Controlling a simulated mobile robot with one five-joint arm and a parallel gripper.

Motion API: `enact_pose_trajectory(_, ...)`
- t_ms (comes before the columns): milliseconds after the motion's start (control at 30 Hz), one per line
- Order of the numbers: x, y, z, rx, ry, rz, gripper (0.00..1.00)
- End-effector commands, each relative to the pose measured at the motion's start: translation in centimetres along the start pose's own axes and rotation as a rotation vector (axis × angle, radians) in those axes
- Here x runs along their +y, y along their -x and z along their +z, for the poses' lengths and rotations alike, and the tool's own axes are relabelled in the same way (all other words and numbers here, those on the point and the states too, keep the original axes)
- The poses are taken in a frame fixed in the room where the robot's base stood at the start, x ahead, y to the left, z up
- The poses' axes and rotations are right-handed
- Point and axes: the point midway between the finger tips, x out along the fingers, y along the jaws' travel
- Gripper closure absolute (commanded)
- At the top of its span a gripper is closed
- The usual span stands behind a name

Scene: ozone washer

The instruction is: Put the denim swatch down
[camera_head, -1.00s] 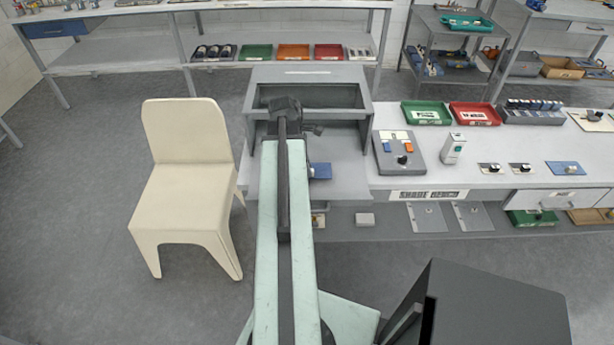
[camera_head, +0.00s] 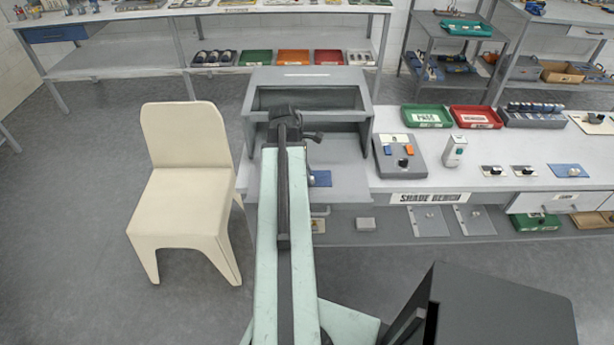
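A small blue piece, apparently the denim swatch (camera_head: 322,178), shows just right of my arm, over the front of the grey bench bay. My arm hides its left side. I cannot tell whether it rests on the surface or hangs just above it. My dark wrist (camera_head: 285,125) is at the far end of my arm, in front of the open grey cabinet. My gripper's fingertips are hidden behind the arm, so its hold on the swatch does not show.
The grey cabinet (camera_head: 310,78) stands behind my wrist. A control box (camera_head: 399,156), a white bottle-like item (camera_head: 454,151), green (camera_head: 427,116) and red (camera_head: 476,117) trays and a blue pad (camera_head: 566,170) are on the bench to the right. A cream chair (camera_head: 184,190) stands left.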

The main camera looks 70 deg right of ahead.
Motion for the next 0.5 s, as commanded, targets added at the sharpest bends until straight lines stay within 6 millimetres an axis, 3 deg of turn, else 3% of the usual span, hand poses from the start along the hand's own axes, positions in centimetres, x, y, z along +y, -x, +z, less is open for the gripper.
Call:
enact_pose_trajectory(167,0.0,2.9,0.2,0.0,0.0,0.0,0.64)
enact_pose_trajectory(500,0.0,10.6,0.3,0.0,0.0,0.0,0.64)
